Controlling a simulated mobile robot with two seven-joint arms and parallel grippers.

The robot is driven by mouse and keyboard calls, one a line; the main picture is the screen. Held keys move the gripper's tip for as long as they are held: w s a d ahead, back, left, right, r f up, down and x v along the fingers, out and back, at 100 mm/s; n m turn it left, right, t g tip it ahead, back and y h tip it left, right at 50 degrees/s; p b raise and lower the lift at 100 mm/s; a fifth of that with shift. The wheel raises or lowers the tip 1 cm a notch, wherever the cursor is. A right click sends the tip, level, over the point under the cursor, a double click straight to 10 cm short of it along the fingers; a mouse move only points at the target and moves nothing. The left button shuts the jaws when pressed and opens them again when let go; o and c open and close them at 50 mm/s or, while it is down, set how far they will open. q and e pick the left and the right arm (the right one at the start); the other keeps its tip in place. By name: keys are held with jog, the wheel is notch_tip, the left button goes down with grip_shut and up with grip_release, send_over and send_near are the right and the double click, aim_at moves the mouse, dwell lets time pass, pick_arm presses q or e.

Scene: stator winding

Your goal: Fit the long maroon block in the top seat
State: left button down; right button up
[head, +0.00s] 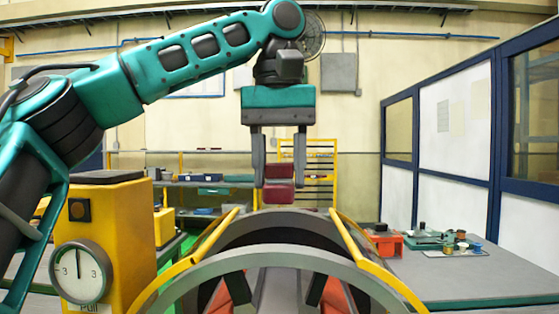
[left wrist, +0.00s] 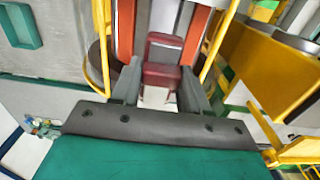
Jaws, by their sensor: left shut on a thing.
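The long maroon block (head: 279,193) is between the two fingers of my left gripper (head: 279,184), which is shut on it. The fingers point down and the block hangs at their tips. In the left wrist view the block (left wrist: 163,73) runs away from the camera between the fingertips (left wrist: 160,92). The grey ring-shaped stator frame (head: 270,256) stands below and in front of the block. I cannot tell whether the block touches it. The top seat is not clearly visible in either view. My right gripper is not in view.
Yellow rails (head: 366,262) flank the stator on both sides. A yellow box with a dial gauge (head: 82,272) stands at the left. A grey bench (head: 465,275) at the right holds an orange bin (head: 385,244) and small parts. Shelves stand behind.

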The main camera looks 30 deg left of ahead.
pick_arm(q)
jog(key=shift+f, duration=3.7)
jog(key=shift+d, duration=0.1)
